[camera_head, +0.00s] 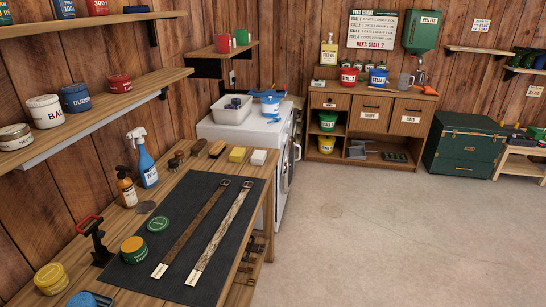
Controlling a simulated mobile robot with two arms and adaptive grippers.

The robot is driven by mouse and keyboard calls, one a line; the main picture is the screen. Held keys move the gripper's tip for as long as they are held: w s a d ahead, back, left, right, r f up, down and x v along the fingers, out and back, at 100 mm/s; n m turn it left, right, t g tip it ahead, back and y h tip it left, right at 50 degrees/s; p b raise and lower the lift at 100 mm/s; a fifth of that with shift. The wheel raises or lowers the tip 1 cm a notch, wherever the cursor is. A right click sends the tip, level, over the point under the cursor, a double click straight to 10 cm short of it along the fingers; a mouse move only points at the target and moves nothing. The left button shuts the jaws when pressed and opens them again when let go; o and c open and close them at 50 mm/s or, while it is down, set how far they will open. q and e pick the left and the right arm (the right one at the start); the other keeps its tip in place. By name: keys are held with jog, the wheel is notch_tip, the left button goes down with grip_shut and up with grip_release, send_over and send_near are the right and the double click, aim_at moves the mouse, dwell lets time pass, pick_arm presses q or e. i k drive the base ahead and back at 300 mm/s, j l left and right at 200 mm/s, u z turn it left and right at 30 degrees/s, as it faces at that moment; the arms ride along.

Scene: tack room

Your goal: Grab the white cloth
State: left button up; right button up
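A small white folded-looking block (258,157), which may be the white cloth, lies near the far right end of the wooden workbench (180,185). It sits just right of a yellow sponge-like block (237,155). At this size I cannot tell for certain that it is cloth. Neither of my grippers shows in the head view.
A dark mat (235,225) with two straps covers the bench's middle. Brushes, a blue spray bottle (143,160), an amber pump bottle (127,187) and tins stand around it. A white machine (215,130) carries a white tub (231,110). Floor at right is clear.

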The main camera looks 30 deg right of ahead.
aim_at(258, 157)
jog(key=i+l, duration=0.1)
jog(key=l, duration=0.3)
jog(key=i+l+u, duration=0.1)
jog(key=l, duration=0.25)
jog(key=i+l, duration=0.15)
jog(key=l, duration=0.25)
jog(key=i+l+u, duration=0.1)
jog(key=l, duration=0.3)
jog(key=i+l, duration=0.1)
jog(key=l, duration=0.3)
